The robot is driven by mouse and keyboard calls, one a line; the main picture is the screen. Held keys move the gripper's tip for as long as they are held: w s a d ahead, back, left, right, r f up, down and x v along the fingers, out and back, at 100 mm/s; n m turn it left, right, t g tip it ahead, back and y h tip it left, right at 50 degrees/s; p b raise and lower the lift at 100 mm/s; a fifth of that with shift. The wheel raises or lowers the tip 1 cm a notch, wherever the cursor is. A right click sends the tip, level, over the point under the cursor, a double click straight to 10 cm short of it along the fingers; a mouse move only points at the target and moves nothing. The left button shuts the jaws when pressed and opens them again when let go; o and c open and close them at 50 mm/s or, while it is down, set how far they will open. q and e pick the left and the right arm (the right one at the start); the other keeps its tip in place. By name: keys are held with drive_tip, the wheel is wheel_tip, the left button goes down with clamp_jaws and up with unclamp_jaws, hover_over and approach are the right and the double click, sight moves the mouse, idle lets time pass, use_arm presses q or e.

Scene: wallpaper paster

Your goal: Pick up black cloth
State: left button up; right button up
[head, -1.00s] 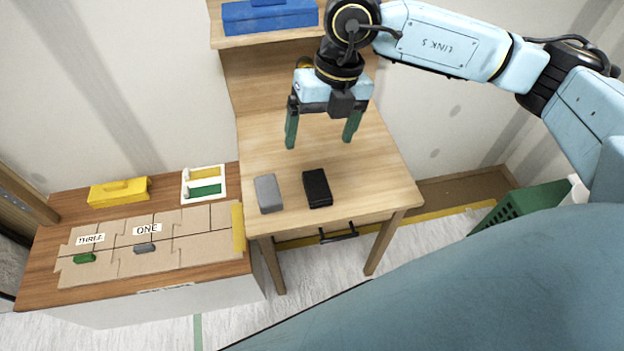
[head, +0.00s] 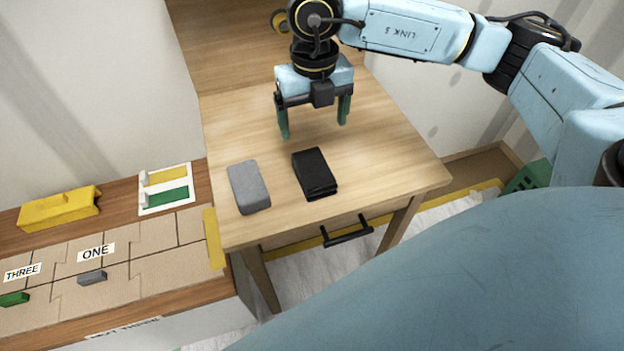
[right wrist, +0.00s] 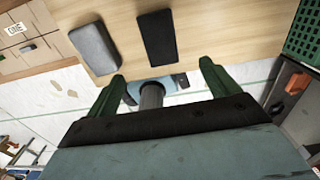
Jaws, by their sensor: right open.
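The black cloth (head: 314,174) lies folded on the wooden table, near its front edge. It also shows in the right wrist view (right wrist: 157,38), beyond the fingertips. My right gripper (head: 313,128) is open and empty, with its green fingers pointing down over the table behind the cloth. In the right wrist view the two fingers (right wrist: 163,73) are spread apart with nothing between them. A grey block-like item (head: 249,187) lies just left of the cloth, with a small gap between them. My left gripper is not in view.
The wooden table (head: 400,165) has a drawer with a black handle (head: 347,231). A lower bench on the left carries a board labelled ONE and THREE (head: 140,262), a yellow box (head: 60,208) and a white tray (head: 165,189).

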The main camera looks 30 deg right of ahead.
drive_tip(key=f, duration=0.1)
drive_tip(key=b, duration=0.1)
hover_over(313, 167)
wheel_tip(313, 167, down, 7)
drive_tip(key=shift+s+r, duration=0.1)
drive_tip(key=shift+f+b, duration=0.9)
drive_tip(key=shift+f, duration=2.15)
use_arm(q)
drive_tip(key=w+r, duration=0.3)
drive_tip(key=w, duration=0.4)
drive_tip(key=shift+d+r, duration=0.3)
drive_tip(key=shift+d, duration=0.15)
use_arm(e)
drive_tip(key=c, duration=1.1)
drive_tip(key=shift+o, duration=0.2)
drive_tip(key=shift+r, duration=0.1)
